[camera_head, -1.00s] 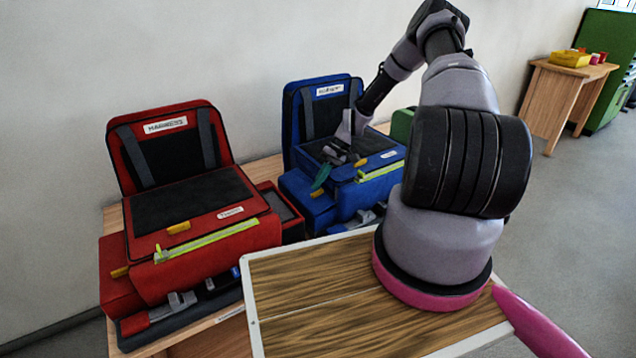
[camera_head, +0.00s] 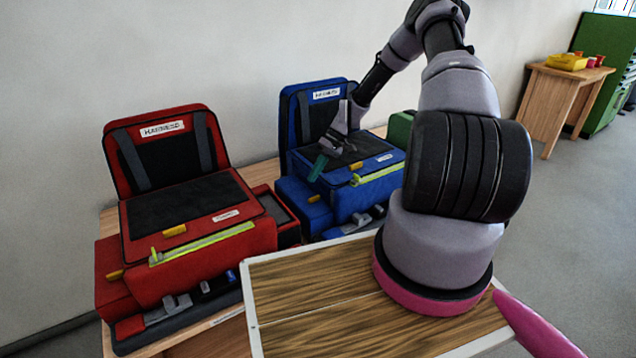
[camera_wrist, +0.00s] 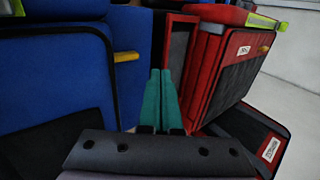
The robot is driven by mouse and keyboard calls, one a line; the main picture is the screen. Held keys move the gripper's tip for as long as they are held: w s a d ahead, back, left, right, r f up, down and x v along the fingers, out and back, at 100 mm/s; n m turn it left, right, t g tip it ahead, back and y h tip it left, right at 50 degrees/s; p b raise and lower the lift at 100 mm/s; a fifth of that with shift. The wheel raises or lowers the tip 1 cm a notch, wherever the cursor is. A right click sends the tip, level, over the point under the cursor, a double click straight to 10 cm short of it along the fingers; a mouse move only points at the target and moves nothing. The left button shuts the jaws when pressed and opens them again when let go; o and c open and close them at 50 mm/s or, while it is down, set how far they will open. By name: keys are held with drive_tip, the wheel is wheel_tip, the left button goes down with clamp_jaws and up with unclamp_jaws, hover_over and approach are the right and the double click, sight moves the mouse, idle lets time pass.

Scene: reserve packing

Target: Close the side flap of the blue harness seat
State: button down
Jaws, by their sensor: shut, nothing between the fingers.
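The blue harness seat (camera_head: 367,200) stands on the bench behind the wooden board, with its backrest upright. A blue side compartment (camera_head: 300,208) with a yellow tab (camera_head: 313,198) juts from its left side; its top looks covered, but I cannot tell whether its flap is fully closed. The seat's right side is partly hidden by my arm. My gripper (camera_head: 319,167) is shut and empty, its teal fingers pointing down-left near the seat's left upper edge. In the wrist view the shut fingers (camera_wrist: 160,98) point between blue fabric (camera_wrist: 55,65) and the red seat (camera_wrist: 212,70); contact is unclear.
The red harness seat (camera_head: 215,260) stands to the left, with an open grey-lined side pocket (camera_head: 283,204) facing the blue seat. Straps and buckles (camera_head: 180,308) lie along its front. A wooden board (camera_head: 300,300) lies in front. A wall is close behind.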

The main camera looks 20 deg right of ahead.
drive_tip(key=d+r, duration=0.1)
drive_tip(key=d, duration=0.2)
drive_tip(key=w+d+r, duration=0.1)
drive_tip(key=d, duration=0.2)
drive_tip(key=w+d+r, duration=0.1)
drive_tip(key=d+r, duration=0.1)
drive_tip(key=d, duration=0.1)
drive_tip(key=shift+w+d+r, duration=0.1)
drive_tip(key=shift+w, duration=0.15)
drive_tip(key=s+a+r+m+t+h, duration=0.1)
drive_tip(key=s+a+r+h, duration=0.15)
drive_tip(key=r, duration=0.75)
drive_tip(key=s+a+r+m+t+h, duration=0.15)
drive_tip(key=s+r, duration=0.25)
drive_tip(key=r, duration=0.7)
drive_tip(key=s+a+r+t+h, duration=0.1)
drive_tip(key=s+a+r, duration=0.15)
drive_tip(key=r, duration=0.75)
drive_tip(key=s+a+r+m+t, duration=0.2)
drive_tip(key=s+r, duration=0.4)
drive_tip(key=s, duration=0.5)
drive_tip(key=s+a+r+m+t, duration=0.1)
drive_tip(key=s+r, duration=0.5)
drive_tip(key=s, duration=0.6)
drive_tip(key=m+t, duration=0.1)
drive_tip(key=t, duration=0.1)
drive_tip(key=shift+s+a+r+m+t, duration=0.2)
drive_tip(key=shift+a+m+t, duration=0.15)
drive_tip(key=shift+a, duration=0.05)
